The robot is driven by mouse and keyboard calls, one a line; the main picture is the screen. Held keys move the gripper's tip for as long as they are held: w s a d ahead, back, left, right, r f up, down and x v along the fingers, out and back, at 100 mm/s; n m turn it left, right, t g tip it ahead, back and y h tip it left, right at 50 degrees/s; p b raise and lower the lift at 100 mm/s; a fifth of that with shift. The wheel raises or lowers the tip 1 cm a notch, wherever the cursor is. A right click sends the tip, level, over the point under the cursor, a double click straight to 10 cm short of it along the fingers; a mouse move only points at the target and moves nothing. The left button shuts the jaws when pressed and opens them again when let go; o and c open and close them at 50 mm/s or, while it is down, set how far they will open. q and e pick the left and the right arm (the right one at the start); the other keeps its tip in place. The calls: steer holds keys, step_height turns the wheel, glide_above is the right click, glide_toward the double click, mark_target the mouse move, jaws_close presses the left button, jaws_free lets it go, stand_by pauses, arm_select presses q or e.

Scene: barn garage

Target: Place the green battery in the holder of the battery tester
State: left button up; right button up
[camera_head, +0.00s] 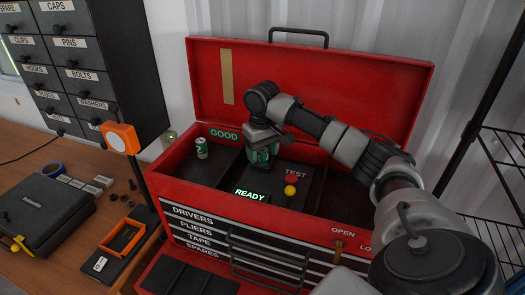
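My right gripper (262,143) points down inside the open red toolbox (185,158), above the dark battery tester panel (316,178). A dark green upright thing (263,156), likely the green battery, shows at its fingertips, partly hidden by them. I cannot tell whether the fingers grip it or only surround it, or whether it sits in the holder. A small green-and-white battery (202,149) stands upright in the left compartment, apart from the gripper, by the lit GOOD sign (224,134). A READY sign (250,195) glows green at the panel's front. My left gripper is out of view.
A red button (291,179) marked TEST and a yellow ball-like knob (290,190) are right of the gripper. The raised lid (330,88) stands behind. A black case (45,208), an orange frame (122,237) and an orange-headed post (121,138) are left of the toolbox.

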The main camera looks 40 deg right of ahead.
mark_target(262, 150)
step_height(262, 150, up, 7)
steer(key=b, duration=0.2)
steer(key=shift+b, duration=0.3)
step_height(262, 150, up, 5)
steer(key=shift+r+p, duration=0.2)
steer(key=shift+p, duration=0.5)
steer(key=shift+f, duration=0.15)
